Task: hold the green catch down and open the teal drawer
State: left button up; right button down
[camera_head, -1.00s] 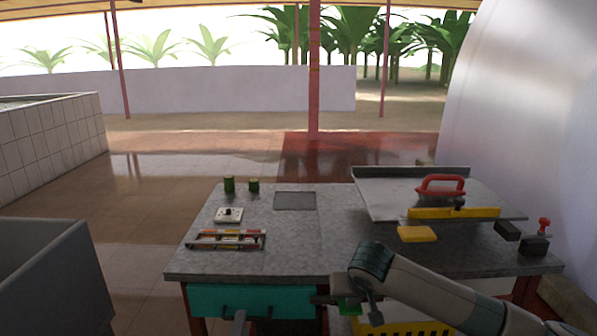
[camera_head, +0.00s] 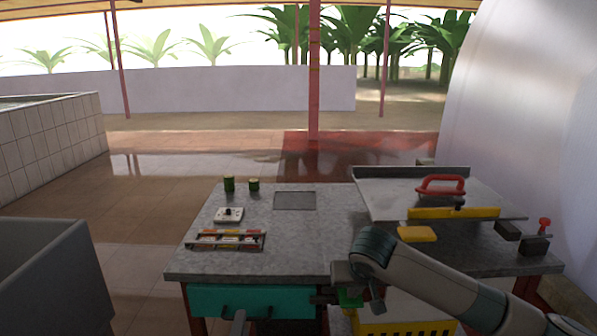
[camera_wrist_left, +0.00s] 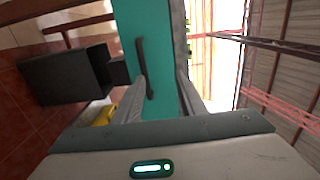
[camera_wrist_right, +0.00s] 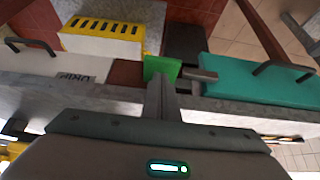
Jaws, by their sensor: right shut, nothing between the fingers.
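The teal drawer (camera_head: 290,301) is under the left part of the grey counter and looks closed, with a dark bar handle on its front. In the left wrist view, the handle (camera_wrist_left: 144,65) stands in front of the open fingers of my left gripper (camera_wrist_left: 160,82), nearer the left finger; contact is unclear. In the head view my left gripper (camera_head: 238,318) is low in front of the drawer. The green catch (camera_wrist_right: 162,67) is right of the drawer in the head view. My right gripper (camera_wrist_right: 161,82) is shut and empty, its tips at the catch; I cannot tell whether they touch.
The grey counter (camera_head: 300,255) carries a small rack (camera_head: 226,239), two green cylinders, a yellow block (camera_head: 417,234) and a tilted board with a red handle (camera_head: 440,185). A yellow slotted crate (camera_head: 405,328) is below at right. A dark bin (camera_head: 50,270) stands left.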

jog(key=shift+r, duration=3)
